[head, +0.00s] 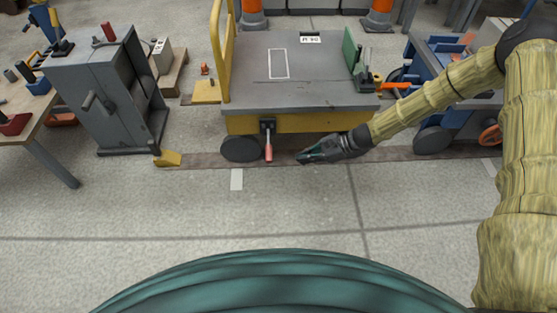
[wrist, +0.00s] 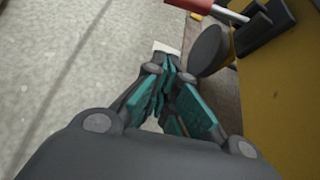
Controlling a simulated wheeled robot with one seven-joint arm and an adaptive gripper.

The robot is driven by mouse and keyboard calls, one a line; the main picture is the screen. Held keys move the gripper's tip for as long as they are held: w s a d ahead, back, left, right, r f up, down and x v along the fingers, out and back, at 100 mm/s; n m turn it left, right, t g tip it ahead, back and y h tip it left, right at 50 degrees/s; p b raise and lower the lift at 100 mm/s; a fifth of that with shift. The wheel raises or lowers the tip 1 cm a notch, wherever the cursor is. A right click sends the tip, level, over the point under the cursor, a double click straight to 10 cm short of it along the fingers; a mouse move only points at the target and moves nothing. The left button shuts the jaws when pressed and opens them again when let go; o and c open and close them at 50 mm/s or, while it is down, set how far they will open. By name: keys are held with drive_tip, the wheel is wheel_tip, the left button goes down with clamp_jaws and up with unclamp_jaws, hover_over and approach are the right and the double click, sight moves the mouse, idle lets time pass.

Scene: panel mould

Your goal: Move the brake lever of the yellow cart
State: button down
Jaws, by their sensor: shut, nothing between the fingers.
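The yellow cart (head: 300,123) stands at the centre of the head view, with a grey deck and a yellow rail at its left. Its brake lever (head: 268,147) hangs down from a dark bracket on the front face, and its grip is red-pink. In the wrist view the lever's red grip (wrist: 205,6) shows at the top, cut by the frame edge. My gripper (head: 303,158) is shut and empty, just right of the lever and apart from it, low in front of the cart. Its teal fingers (wrist: 170,95) are together in the wrist view.
A grey cabinet (head: 108,85) with a handle stands left of the cart. A blue cart (head: 440,95) stands at the right, behind my arm. A yellow wedge (head: 167,158) lies on the floor at the left. The concrete floor in front is clear.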

sight(269, 146)
drive_tip(key=w+a+b, duration=0.1)
drive_tip(key=a+b, duration=0.5)
drive_tip(key=a, duration=0.3)
drive_tip(key=shift+f+b, duration=0.25)
drive_tip(key=shift+b, duration=0.1)
drive_tip(key=shift+a, duration=0.1)
